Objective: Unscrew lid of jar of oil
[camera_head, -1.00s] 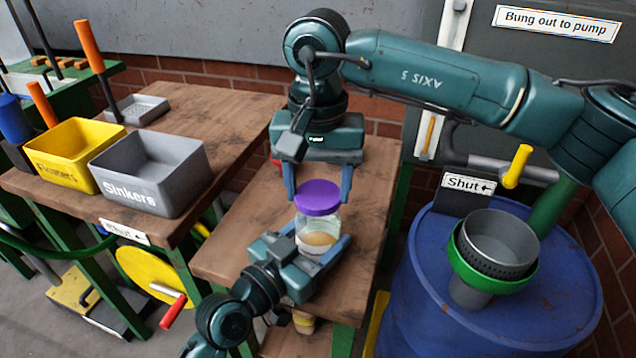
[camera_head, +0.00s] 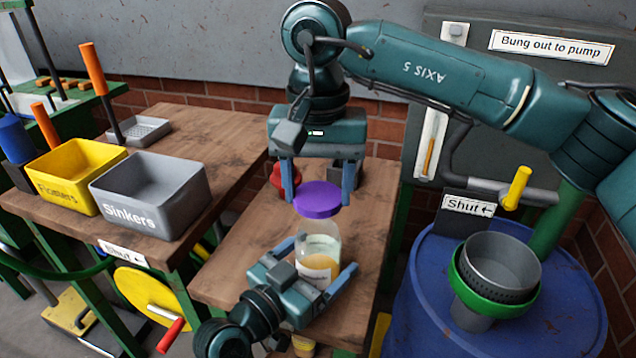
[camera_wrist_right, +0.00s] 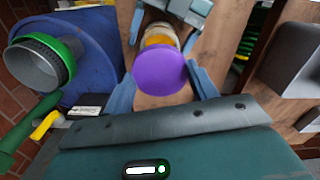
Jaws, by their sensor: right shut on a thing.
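The purple lid (camera_head: 318,200) is between the fingers of my right gripper (camera_head: 318,195), which is shut on it. It is held a little above the glass jar (camera_head: 320,245), apart from its rim. The jar stands upright on the wooden bench, with a yellowish layer below a clear part and a pale label low on its side. My left gripper (camera_head: 317,258) has its fingers spread on either side of the jar, with a gap showing on the right. In the right wrist view the lid (camera_wrist_right: 160,70) hides most of the jar (camera_wrist_right: 160,36).
A yellow "Floaters" bin (camera_head: 62,182) and a grey "Sinkers" bin (camera_head: 122,212) stand on the left bench. A blue drum (camera_head: 420,300) at right carries a grey strainer cup (camera_head: 500,255) in a green ring. A red object (camera_head: 276,178) sits behind the lid.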

